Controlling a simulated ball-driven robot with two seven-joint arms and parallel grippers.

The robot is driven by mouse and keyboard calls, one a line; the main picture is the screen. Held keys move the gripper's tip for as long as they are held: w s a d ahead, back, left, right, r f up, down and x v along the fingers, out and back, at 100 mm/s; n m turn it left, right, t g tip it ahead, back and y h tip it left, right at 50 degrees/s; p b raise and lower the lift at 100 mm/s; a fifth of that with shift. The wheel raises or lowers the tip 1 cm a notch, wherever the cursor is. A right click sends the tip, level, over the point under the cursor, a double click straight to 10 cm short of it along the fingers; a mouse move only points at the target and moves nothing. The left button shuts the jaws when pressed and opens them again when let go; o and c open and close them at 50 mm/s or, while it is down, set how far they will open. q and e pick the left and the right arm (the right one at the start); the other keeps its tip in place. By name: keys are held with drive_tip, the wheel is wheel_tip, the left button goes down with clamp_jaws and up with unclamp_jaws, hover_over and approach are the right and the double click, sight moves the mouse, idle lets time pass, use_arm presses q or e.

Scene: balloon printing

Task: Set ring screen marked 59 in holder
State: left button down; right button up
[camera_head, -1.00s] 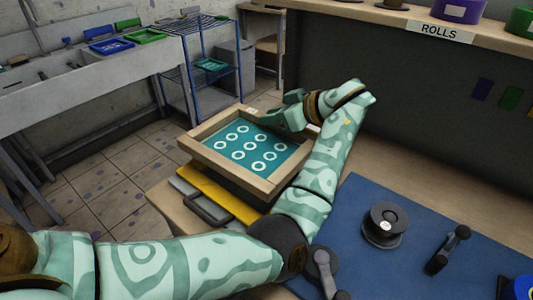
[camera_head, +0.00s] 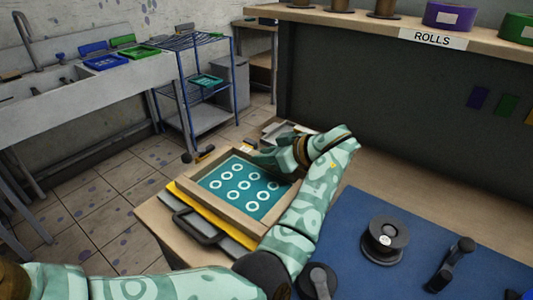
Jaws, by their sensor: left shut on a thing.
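The ring screen (camera_head: 216,217) is a wooden frame around teal mesh with rows of white rings. It lies roughly level over the yellow board of the holder (camera_head: 182,197) at the table's left corner. Whether it rests on the holder or hovers just above I cannot tell. My left gripper (camera_head: 270,160) is shut on the frame's far right side; its fingers hide that part of the rim. No marking 59 is readable. A clamp-like part with a dark knob (camera_head: 204,154) shows behind the frame. My right gripper is out of view.
A blue mat (camera_head: 350,272) at right carries a dark roll (camera_head: 386,237) and a black handled tool (camera_head: 452,264). A shelf marked ROLLS (camera_head: 433,38) runs above. A blue wire rack (camera_head: 190,90) and a sink bench stand beyond the table. Bare wood lies right of the screen.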

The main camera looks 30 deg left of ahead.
use_arm(q)
drive_tip(key=shift+f, duration=0.15)
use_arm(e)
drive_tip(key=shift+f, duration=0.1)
use_arm(q)
drive_tip(key=c, duration=1.2)
unclamp_jaws()
drive_tip(key=shift+s, duration=0.1)
drive_tip(key=p+v, duration=0.1)
drive_tip(key=v, duration=0.3)
drive_tip(key=r+p+v, duration=0.1)
drive_tip(key=v, duration=0.3)
drive_tip(key=p+v, duration=0.2)
drive_tip(key=v, duration=0.2)
drive_tip(key=shift+a+r, duration=0.2)
drive_tip(key=shift+a, duration=0.1)
drive_tip(key=shift+d, duration=0.3)
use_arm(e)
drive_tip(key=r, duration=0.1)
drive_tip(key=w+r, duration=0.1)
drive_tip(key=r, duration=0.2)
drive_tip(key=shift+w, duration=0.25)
use_arm(q)
drive_tip(key=shift+f, duration=0.1)
